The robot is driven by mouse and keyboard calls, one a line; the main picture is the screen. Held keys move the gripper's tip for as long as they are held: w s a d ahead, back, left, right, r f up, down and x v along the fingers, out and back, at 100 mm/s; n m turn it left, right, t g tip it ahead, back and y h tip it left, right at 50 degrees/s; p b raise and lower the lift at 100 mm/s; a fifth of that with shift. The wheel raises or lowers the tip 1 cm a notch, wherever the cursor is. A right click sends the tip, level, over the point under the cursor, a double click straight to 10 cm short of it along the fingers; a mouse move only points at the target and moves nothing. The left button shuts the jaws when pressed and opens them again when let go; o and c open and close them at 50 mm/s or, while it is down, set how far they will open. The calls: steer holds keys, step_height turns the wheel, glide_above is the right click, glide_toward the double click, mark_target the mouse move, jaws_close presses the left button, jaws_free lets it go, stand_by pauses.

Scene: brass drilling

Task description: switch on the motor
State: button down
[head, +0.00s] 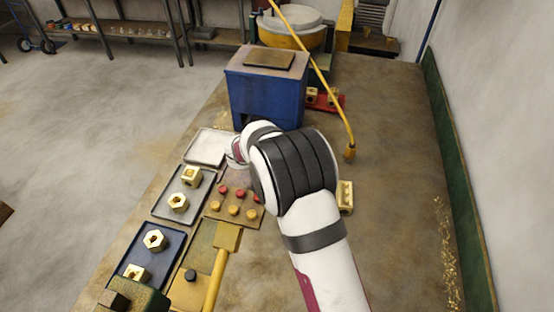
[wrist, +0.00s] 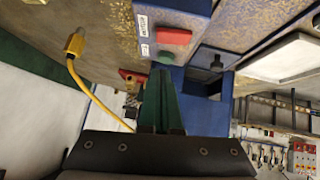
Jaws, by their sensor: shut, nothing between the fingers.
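In the wrist view a blue-grey switch box (wrist: 190,8) carries a white label, a large red button (wrist: 174,37) and a smaller green button (wrist: 166,55). My gripper (wrist: 158,76) is shut and empty, its dark green fingers pointing at the green button's end of the box. The fingertips look very close to the green button; I cannot tell whether they touch it. In the head view my arm hides the switch box and my gripper. A blue machine housing (head: 265,95) stands just beyond my wrist there.
Trays with brass parts, including a dark blue tray (head: 150,255) and a grey tray (head: 183,195), line the bench's left side. A board with red and yellow knobs (head: 234,212) lies beside my arm. A yellow hose (head: 325,85) hangs at the right. The bench's right side is mostly clear.

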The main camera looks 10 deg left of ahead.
steer(key=shift+w+d+f, duration=0.15)
steer(key=shift+d+f, duration=0.05)
steer(key=shift+f, duration=0.95)
steer(key=shift+w+d+f, duration=0.15)
steer(key=shift+f, duration=1)
steer(key=shift+d+f, duration=0.15)
steer(key=shift+f, duration=0.15)
steer(key=shift+a+r, duration=0.2)
steer(key=shift+a, duration=0.6)
